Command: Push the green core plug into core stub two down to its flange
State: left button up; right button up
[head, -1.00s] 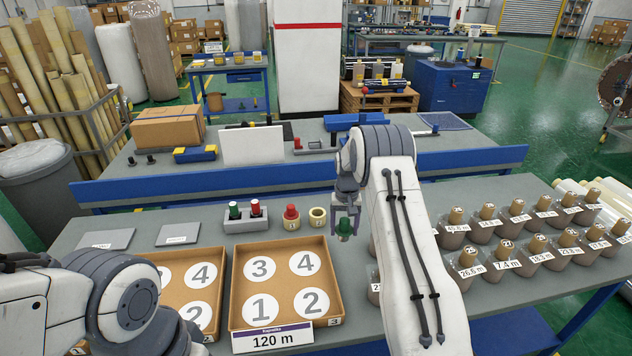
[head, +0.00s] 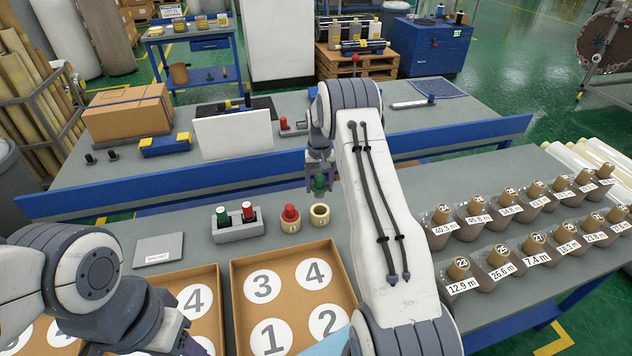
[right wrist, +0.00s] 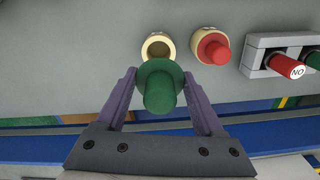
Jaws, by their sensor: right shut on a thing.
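My right gripper (head: 320,176) is shut on the green core plug (head: 319,185), just above and behind the open core stub (head: 320,214) in the head view. In the right wrist view the plug (right wrist: 159,92) sits between the purple fingers, its wide flange facing the stub. The stub's open mouth (right wrist: 157,46) shows just beyond the flange; plug and stub look apart. A second stub (head: 290,224) beside it holds a red plug (head: 290,212). My left gripper (head: 185,338) is low at the left, its fingers mostly hidden.
A grey holder (head: 238,232) with a green and a red plug stands left of the stubs. Numbered trays (head: 234,290) lie in front. Several labelled wrapped rolls (head: 497,255) stand at the right. A blue rail (head: 440,147) runs behind.

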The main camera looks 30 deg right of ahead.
jog(key=shift+d+f+b, duration=0.2)
jog(key=shift+f+b, duration=0.2)
jog(key=shift+f, duration=0.4)
jog(key=shift+f+b, duration=2)
jog(key=shift+f, duration=1.25)
jog(key=shift+f, duration=0.1)
jog(key=shift+s+r+p, duration=0.1)
jog(key=shift+r+p, duration=1.9)
jog(key=shift+r, duration=1.3)
